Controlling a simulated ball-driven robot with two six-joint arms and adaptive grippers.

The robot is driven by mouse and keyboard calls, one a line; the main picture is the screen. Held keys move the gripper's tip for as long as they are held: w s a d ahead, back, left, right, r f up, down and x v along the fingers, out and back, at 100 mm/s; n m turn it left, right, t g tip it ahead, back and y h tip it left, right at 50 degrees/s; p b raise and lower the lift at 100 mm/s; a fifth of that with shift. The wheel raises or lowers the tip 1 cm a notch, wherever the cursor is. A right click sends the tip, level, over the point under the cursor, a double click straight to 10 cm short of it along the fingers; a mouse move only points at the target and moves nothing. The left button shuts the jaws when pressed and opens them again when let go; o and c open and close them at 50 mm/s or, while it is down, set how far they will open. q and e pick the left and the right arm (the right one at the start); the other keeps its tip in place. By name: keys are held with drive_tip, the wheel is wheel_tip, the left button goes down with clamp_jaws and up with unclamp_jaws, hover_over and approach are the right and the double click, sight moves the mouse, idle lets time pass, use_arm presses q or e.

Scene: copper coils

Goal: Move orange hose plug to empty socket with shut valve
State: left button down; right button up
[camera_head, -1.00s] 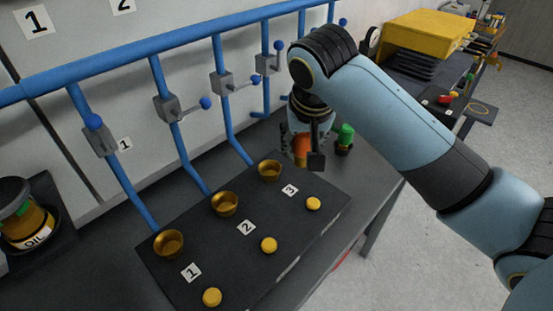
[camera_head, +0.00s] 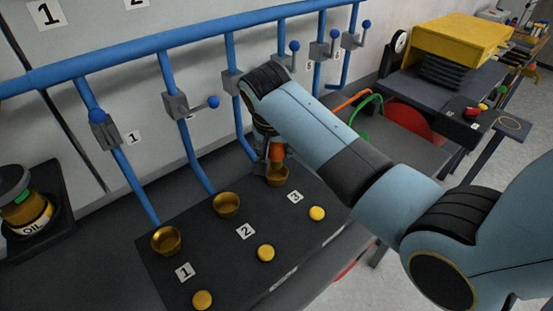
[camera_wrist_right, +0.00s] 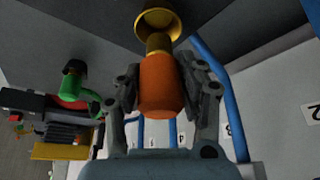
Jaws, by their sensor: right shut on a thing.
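The orange plug (camera_head: 278,150) is held by my right gripper (camera_head: 268,156), whose fingers are shut around it. In the right wrist view the orange plug (camera_wrist_right: 160,85) sits between both fingers (camera_wrist_right: 160,80), its brass tip towards a brass socket (camera_wrist_right: 158,20). In the head view it is right over brass socket 3 (camera_head: 277,178); I cannot tell how deep the tip is. Sockets 1 (camera_head: 167,241) and 2 (camera_head: 227,205) are empty. Valve 1 (camera_head: 104,130) has its lever along the pipe; valve 2 (camera_head: 177,105) has its lever crosswise. My arm partly hides valve 3 (camera_head: 233,82). My left gripper is out of view.
Yellow buttons, such as one by label 3 (camera_head: 317,213), line the black panel's front. A green plug (camera_wrist_right: 72,85) stands off to the side. Orange (camera_head: 350,102) and green (camera_head: 368,100) hoses run behind my arm. An oil jar (camera_head: 25,212) stands at left.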

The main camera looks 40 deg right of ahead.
sight(276, 162)
wheel_tip(276, 162, down, 3)
drive_tip(key=shift+r, duration=0.15)
drive_tip(key=shift+f, duration=0.4)
drive_tip(key=shift+f, duration=0.15)
drive_tip(key=shift+f, duration=0.15)
drive_tip(key=o, duration=1.3)
drive_tip(key=shift+c, duration=0.2)
